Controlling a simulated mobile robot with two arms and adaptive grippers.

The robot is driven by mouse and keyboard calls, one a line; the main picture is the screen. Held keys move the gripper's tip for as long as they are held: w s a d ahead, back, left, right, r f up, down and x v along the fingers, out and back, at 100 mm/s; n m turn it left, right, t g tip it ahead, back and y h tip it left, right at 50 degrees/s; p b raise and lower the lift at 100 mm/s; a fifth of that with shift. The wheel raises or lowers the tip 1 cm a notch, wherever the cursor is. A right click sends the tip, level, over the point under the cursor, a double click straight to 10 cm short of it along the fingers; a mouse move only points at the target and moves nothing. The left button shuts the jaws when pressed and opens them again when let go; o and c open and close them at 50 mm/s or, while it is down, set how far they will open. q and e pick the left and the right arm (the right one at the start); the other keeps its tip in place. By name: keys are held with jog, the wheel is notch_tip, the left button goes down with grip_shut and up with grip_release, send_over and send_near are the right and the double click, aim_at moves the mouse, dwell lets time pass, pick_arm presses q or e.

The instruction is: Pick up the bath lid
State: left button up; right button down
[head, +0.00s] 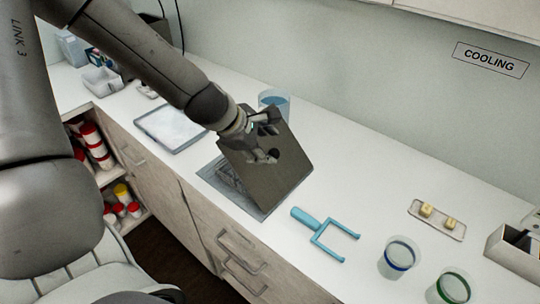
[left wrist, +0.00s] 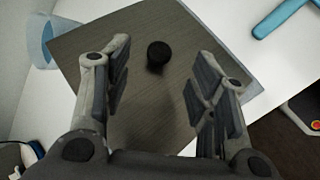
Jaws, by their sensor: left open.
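The bath lid (head: 285,178) is a dark square plate with a black knob. In the head view it appears tilted up over the bath (head: 255,212), a grey opening set in the counter, partly hidden behind the lid. My left gripper (head: 262,136) is at the knob face of the lid. In the left wrist view the lid (left wrist: 150,115) fills the middle, and its knob (left wrist: 159,53) shows between the two spread fingers of my left gripper (left wrist: 160,70), with gaps on both sides. My right gripper is in neither view.
A clear blue beaker (head: 275,100) stands just behind the lid. A blue two-pronged tool (head: 320,229) lies to its right. Farther right are a blue-rimmed cup (head: 399,254), a green-rimmed cup (head: 453,287) and a small tray (head: 437,229). A flat tray (head: 170,128) lies left.

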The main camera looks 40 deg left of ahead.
aim_at(276, 153)
pick_arm(q)
jog(key=shift+w+f, duration=0.25)
jog(key=shift+f, duration=0.2)
jog(key=shift+x, duration=2.15)
jog(key=c, duration=1)
jog(key=shift+r, duration=0.1)
jog(key=shift+c, duration=0.2)
jog(key=shift+w+r+p, duration=0.1)
jog(key=shift+r+p, duration=0.25)
jog(key=shift+r, duration=0.4)
jog(key=s+a+r+p, duration=0.2)
jog(key=s+a+r, duration=0.2)
jog(key=s+r, duration=0.2)
jog(key=s+a+r+p, duration=0.3)
jog(key=s+r, duration=0.3)
jog(key=r, duration=0.3)
jog(key=shift+a, duration=0.4)
